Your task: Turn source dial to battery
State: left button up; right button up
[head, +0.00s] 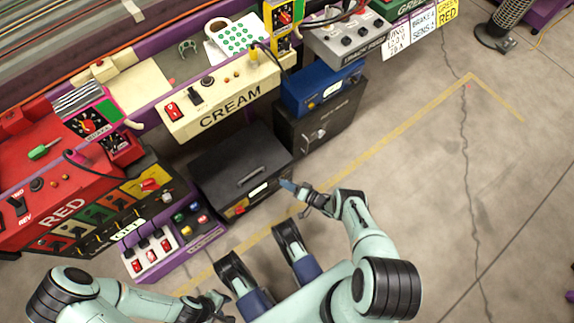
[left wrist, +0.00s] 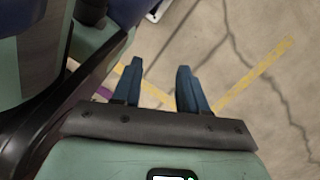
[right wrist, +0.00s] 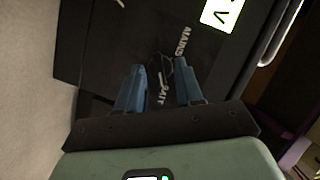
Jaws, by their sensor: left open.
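The source dial (right wrist: 163,68) seems to be a dark knob on the black box's front face in the right wrist view, beside the white MAINS and BATT lettering. Its outline is hard to make out and its setting cannot be read. The black box (head: 228,161) has a handle on its lid and a lit label in front. My right gripper (head: 287,185) is in front of the box's right end. Its blue fingers (right wrist: 160,88) are apart, facing the lettering, with nothing visibly held. My left gripper (head: 216,299) is low near my base; its fingers (left wrist: 158,85) are apart over bare floor.
A red console (head: 62,187) and a switch panel (head: 149,253) stand left of the box. A black safe (head: 322,122) with a blue unit (head: 318,88) stands to its right. The CREAM ledge (head: 226,101) is above. Floor (head: 420,180) to the right is clear.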

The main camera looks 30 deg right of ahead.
pick_arm(q)
jog(key=w+r+t+p, duration=0.2)
jog(key=w+r+p, duration=0.1)
jog(key=w, duration=0.3)
jog(key=shift+d+r, duration=0.2)
jog(key=shift+d, duration=0.2)
pick_arm(e)
jog(key=v, duration=1.3)
jog(key=shift+w, duration=0.15)
